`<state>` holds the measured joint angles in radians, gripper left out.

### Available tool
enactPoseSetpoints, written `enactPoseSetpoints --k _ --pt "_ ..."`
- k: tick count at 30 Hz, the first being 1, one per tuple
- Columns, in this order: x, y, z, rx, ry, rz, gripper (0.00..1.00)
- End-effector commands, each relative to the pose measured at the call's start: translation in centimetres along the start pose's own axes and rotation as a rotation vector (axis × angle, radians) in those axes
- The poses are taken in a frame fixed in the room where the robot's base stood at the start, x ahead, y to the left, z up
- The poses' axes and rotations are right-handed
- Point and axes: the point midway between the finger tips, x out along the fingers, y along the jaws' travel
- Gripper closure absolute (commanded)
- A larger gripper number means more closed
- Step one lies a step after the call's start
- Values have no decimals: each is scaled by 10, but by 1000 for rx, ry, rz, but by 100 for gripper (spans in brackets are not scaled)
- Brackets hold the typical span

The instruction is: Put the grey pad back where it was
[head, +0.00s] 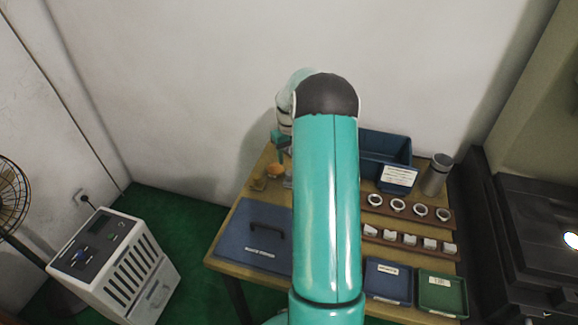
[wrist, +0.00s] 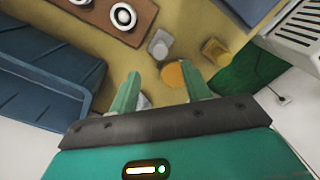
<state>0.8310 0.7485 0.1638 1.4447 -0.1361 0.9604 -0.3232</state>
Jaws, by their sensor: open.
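My gripper (wrist: 161,82) is open above the table, its two fingers apart with nothing held between them. In the head view my gripper (head: 281,155) shows in part beside my arm. A small grey piece (wrist: 158,44) lies on the table beyond the fingertips, next to an orange disc (wrist: 176,74). I cannot tell if this piece is the grey pad. Another pale grey piece (wrist: 146,102) shows partly behind the left finger; most of it is hidden. The orange disc also shows in the head view (head: 275,170).
A yellow block (wrist: 215,51) stands near the orange disc. A blue lidded panel with a handle (head: 245,238) lies at the table's left. A blue bin (head: 386,146), a metal cylinder (head: 437,174), racks of rings (head: 422,211) and a green tray (head: 442,294) fill the right.

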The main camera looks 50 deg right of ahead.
Motion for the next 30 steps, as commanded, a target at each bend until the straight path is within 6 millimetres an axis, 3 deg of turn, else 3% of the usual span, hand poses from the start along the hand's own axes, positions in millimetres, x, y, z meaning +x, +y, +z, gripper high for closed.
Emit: enactPoseSetpoints --k 3,10,14,17,22,30 --pt "-16 0 0 0 1 1 52" --pt "-25 0 0 0 0 0 52" --pt "-38 -12 -1 -12 11 8 52" --pt "-65 -40 2 -34 32 24 52" --pt "-127 -107 22 -84 90 59 52" --pt "-204 -204 85 -153 197 82 52"
